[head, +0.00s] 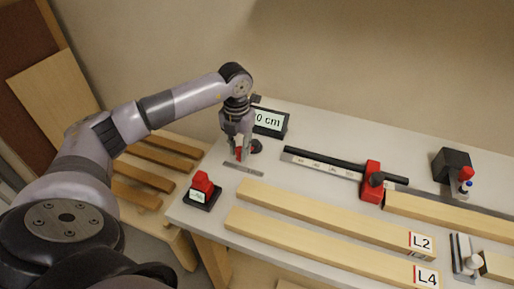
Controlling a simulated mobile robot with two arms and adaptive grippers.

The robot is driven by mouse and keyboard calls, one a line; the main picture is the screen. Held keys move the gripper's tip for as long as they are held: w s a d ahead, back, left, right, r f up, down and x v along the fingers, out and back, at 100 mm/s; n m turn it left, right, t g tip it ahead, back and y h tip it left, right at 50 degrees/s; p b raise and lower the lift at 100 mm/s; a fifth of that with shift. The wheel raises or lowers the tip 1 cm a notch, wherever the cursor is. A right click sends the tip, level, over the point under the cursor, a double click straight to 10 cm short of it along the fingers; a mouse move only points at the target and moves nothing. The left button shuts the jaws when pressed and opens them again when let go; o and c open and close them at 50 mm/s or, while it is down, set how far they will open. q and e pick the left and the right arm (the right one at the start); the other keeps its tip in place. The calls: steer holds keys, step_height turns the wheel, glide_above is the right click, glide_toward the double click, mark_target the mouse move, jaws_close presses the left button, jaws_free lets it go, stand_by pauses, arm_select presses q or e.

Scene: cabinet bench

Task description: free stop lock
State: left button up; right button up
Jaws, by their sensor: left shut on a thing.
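My left gripper (239,152) points down at the bench's left end and is shut on a small red part, mostly hidden between its fingers. A dark round piece (256,146) sits just right of the fingers. I cannot tell whether the red part is the stop lock. A red stop block (369,189) with a dark knob (377,179) sits on the black rail (325,164) with a scale, well to the right of the gripper. My right gripper is not in view.
A display reading "0 cm" (269,120) stands behind the gripper. A red button box (202,190) is in front. Long wooden bars, L2 (330,213) and L4 (320,245), lie across the bench. A black box (452,165) stands at right. Wooden slats (150,175) lie left.

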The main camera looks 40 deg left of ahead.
arm_select(q)
steer(key=shift+a, duration=0.1)
steer(key=shift+w+a, duration=0.1)
steer(key=shift+a, duration=0.85)
steer(key=shift+w+a+b, duration=0.2)
steer(key=shift+a+b, duration=0.1)
steer(key=shift+a, duration=0.05)
steer(key=o, duration=0.8)
steer(key=shift+c, duration=0.2)
